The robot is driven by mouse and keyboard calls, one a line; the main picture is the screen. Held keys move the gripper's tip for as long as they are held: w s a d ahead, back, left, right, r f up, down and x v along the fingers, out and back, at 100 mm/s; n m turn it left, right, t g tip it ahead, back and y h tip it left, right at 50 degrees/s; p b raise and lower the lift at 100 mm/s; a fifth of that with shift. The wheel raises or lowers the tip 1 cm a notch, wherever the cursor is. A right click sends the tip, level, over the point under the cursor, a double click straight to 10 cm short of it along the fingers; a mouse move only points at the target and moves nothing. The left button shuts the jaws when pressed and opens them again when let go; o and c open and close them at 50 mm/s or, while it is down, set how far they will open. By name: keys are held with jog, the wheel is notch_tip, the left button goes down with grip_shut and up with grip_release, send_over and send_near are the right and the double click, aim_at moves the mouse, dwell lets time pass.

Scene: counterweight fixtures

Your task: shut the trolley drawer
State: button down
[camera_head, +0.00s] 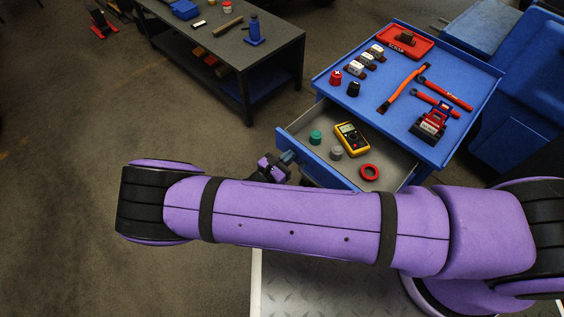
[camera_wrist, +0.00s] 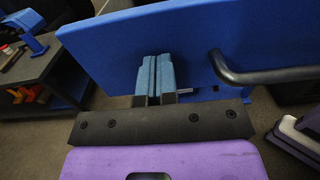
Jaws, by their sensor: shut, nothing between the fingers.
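The blue trolley (camera_head: 440,150) has its drawer (camera_head: 310,132) pulled out toward the left. A yellow multimeter (camera_head: 351,138), a teal cylinder (camera_head: 315,137), a grey cylinder (camera_head: 336,153) and a red ring (camera_head: 369,172) lie inside it. In the wrist view the blue drawer front (camera_wrist: 140,40) fills the upper middle, with a dark bar handle (camera_wrist: 270,74) at the right. My gripper (camera_wrist: 155,62) is shut and empty, its fingertips in front of the panel, left of the handle; I cannot tell whether they touch. In the head view my gripper (camera_head: 288,158) shows beside the drawer front, partly hidden by my arm.
Several tools lie on the trolley top, including an orange-handled tool (camera_head: 403,88) and a red tray (camera_head: 404,40). A dark workbench (camera_head: 270,62) stands behind at the left. Blue cabinets (camera_head: 525,90) stand at the right. The floor (camera_head: 60,200) at the left is clear.

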aim_at(312, 137)
jog(key=x, duration=2.3)
jog(key=shift+w+d+f, duration=0.1)
jog(key=shift+w, duration=0.05)
jog(key=shift+w+d, duration=0.1)
jog(key=shift+d, duration=0.05)
jog(key=shift+w+d, duration=0.1)
jog(key=shift+s+a, duration=0.25)
jog(key=shift+a, duration=0.1)
jog(key=v, duration=1.3)
jog(key=shift+s+a, duration=0.25)
jog(key=shift+s, duration=0.1)
